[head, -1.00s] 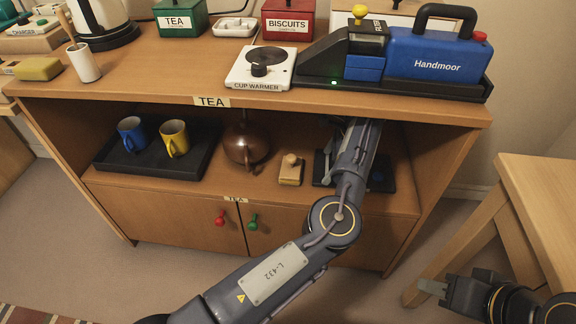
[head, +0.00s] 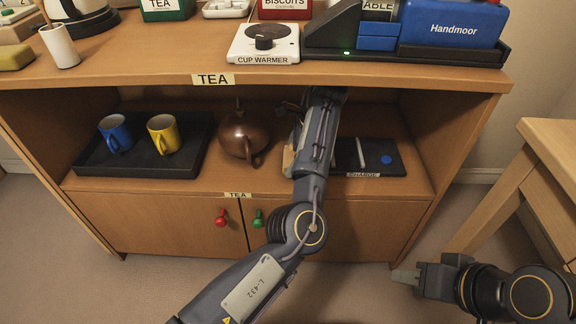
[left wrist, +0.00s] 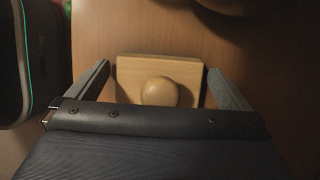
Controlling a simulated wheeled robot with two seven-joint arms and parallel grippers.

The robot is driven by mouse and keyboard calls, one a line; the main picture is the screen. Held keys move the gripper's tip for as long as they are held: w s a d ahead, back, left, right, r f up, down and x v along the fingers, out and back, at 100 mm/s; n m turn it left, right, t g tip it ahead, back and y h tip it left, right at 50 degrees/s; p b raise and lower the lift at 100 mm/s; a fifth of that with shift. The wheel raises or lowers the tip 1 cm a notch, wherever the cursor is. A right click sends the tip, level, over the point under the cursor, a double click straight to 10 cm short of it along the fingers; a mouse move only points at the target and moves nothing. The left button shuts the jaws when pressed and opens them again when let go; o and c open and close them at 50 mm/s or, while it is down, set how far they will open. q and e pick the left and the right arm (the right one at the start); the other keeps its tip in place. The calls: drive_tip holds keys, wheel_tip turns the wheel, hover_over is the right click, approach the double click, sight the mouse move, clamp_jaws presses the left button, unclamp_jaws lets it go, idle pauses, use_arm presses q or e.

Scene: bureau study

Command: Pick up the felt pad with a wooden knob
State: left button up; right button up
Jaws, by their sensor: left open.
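The felt pad (left wrist: 130,76) is a light wooden block with a round wooden knob (left wrist: 159,92) on top. It lies on the shelf under the cabinet top. In the left wrist view it sits between the two fingers of my open left gripper (left wrist: 158,68), with a small gap showing on each side. I cannot tell how far the fingers are above the shelf. In the head view only a sliver of the pad (head: 288,160) shows beside my left arm, which hides the rest. My right gripper (head: 405,277) is at the lower right, away from the cabinet.
A brown teapot (head: 243,135) stands left of the pad. Further left is a black tray (head: 92,160) with a blue mug (head: 116,132) and a yellow mug (head: 164,133). A dark charging mat (head: 368,158) lies to the right. The cabinet top (head: 150,68) overhangs the shelf.

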use_arm(q)
drive_tip(key=shift+a+f, duration=0.1)
use_arm(e)
drive_tip(key=shift+f, duration=0.15)
use_arm(q)
drive_tip(key=shift+c, duration=0.4)
drive_tip(key=c, duration=0.6)
